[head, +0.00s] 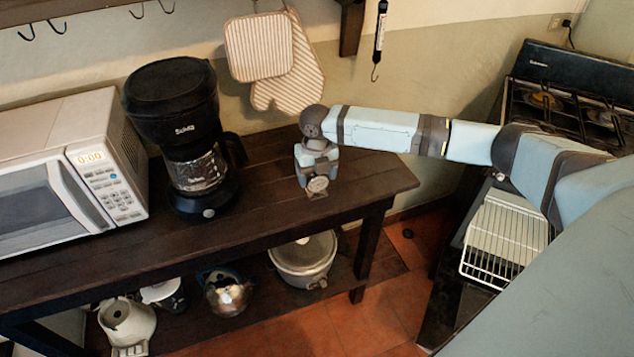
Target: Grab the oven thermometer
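The oven thermometer (318,185) is a small round dial with a metal rim and a small flat foot. It stands upright near the front edge of the dark wooden table, towards its right end. My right gripper (318,177) points down right at it, with the wrist just above. Its fingers show at the left and right sides of the dial. Whether they touch the dial or stand apart from it is too small to tell. My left gripper is not in view.
A black coffee maker (185,130) and a white microwave (75,170) stand left on the table (265,200). Striped oven mitts (290,75) hang behind. A lidded pot (305,258) sits on the lower shelf. A stove (575,85) stands right, with a wire rack (505,240) nearer.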

